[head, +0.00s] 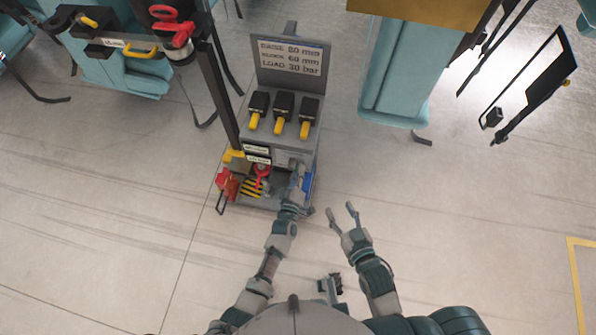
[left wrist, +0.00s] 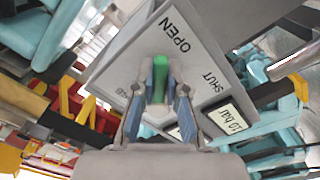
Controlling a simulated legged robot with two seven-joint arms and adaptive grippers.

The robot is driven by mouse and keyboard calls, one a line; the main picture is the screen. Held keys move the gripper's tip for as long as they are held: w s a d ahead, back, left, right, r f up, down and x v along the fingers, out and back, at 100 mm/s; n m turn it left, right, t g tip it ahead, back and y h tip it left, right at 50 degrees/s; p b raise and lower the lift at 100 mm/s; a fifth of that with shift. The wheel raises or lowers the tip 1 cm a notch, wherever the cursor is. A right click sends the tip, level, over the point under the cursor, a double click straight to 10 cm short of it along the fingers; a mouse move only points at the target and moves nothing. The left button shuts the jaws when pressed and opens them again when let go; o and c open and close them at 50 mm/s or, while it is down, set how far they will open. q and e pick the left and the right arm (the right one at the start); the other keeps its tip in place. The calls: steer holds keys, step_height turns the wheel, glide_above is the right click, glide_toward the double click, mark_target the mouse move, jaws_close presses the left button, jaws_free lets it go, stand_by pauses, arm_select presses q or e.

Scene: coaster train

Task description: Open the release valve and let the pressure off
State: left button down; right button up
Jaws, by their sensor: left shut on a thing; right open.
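The release valve's green handle (left wrist: 160,72) shows in the left wrist view, on a grey panel (left wrist: 207,58) marked OPEN and SHUT. My left gripper (left wrist: 160,92) is shut on this handle, one finger on each side. A small display (left wrist: 228,118) beside the SHUT mark seems to read 10 bar. I cannot tell exactly where the handle stands between the two marks. In the head view my left gripper (head: 298,172) is at the right front of the grey pump cart, covering the valve. My right gripper (head: 344,217) is open and empty, over the floor right of the cart.
The cart's sign (head: 290,58) lists settings, with LOAD 30 bar. Three black boxes (head: 284,102) with yellow levers stand below it. A red part (head: 262,171) and a red block (head: 226,184) are at the cart's left front.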

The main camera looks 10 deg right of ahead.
arm_select(q)
steer(key=shift+s+f, duration=0.15)
steer(key=shift+f, duration=0.25)
steer(key=c, duration=1.2)
jaws_free()
steer(key=shift+r, duration=0.25)
steer(key=v, duration=1.1)
steer(key=shift+s+a, duration=0.1)
steer(key=shift+s, duration=0.25)
